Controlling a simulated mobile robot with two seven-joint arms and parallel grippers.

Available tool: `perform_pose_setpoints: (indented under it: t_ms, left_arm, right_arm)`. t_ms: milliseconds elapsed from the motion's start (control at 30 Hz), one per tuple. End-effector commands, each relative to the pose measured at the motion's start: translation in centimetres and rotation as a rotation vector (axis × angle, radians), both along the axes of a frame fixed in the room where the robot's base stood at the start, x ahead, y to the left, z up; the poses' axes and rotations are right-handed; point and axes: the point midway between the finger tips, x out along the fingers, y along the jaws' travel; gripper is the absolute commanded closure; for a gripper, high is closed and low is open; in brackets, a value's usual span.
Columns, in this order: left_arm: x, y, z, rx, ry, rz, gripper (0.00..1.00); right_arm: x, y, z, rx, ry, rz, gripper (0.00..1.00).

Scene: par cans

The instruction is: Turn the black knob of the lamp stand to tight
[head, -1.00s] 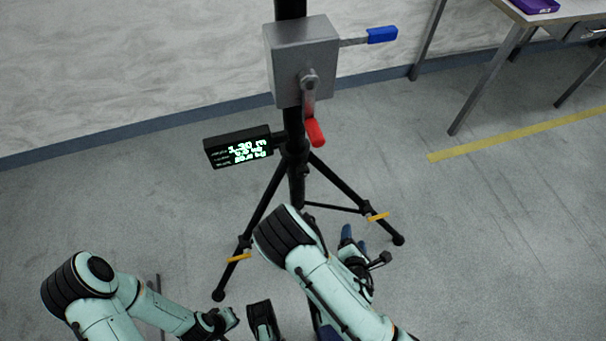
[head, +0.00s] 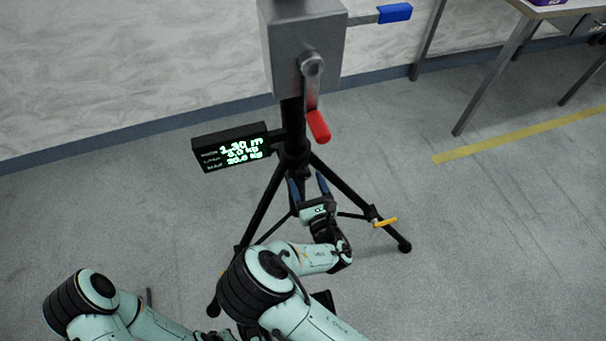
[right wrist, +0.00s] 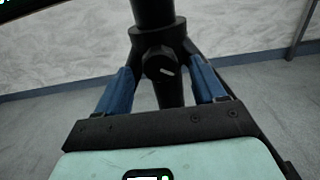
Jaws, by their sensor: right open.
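The lamp stand (head: 292,125) is a black tripod with a grey winch box on its column. Its black knob (right wrist: 160,65) shows in the right wrist view, round with a white mark, on the collar of the column. In the head view the knob is too small and dark to make out clearly. My right gripper (head: 308,183) is open just in front of the column below the collar. Its blue fingers (right wrist: 162,88) stand apart to either side of the knob, not closed on it. My left arm is at the lower left; its gripper is mostly hidden or cut off.
A lit display (head: 232,148) hangs left of the column. Tripod legs spread around my right gripper. A table (head: 560,9) stands at the right; the floor between is clear.

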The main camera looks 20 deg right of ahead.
Motion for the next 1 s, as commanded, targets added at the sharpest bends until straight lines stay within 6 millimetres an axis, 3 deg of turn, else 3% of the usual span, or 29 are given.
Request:
perform_pose_setpoints:
  t_ms: [200,600,767,800,1000]
  left_arm:
    - [-1.5,0.2,-0.9,-0.002,0.049,0.006,1.0]
    - [-1.9,0.2,-1.0,-0.004,0.063,0.006,1.0]
    - [-1.9,0.2,-1.0,-0.005,0.063,0.006,1.0]
    - [-1.9,0.2,-1.0,-0.005,0.063,0.005,1.0]
    - [-1.7,0.2,-0.9,-0.004,0.057,0.005,1.0]
  right_arm:
    - [2.9,0.1,0.0,0.001,-0.002,0.0,0.31]
    - [3.5,0.1,0.1,0.0,0.0,-0.001,0.31]
    - [3.5,0.1,0.0,0.0,0.0,-0.001,0.83]
    - [3.5,0.1,0.0,0.0,0.0,-0.001,0.87]
    - [3.5,0.1,0.0,0.009,0.001,-0.001,0.86]
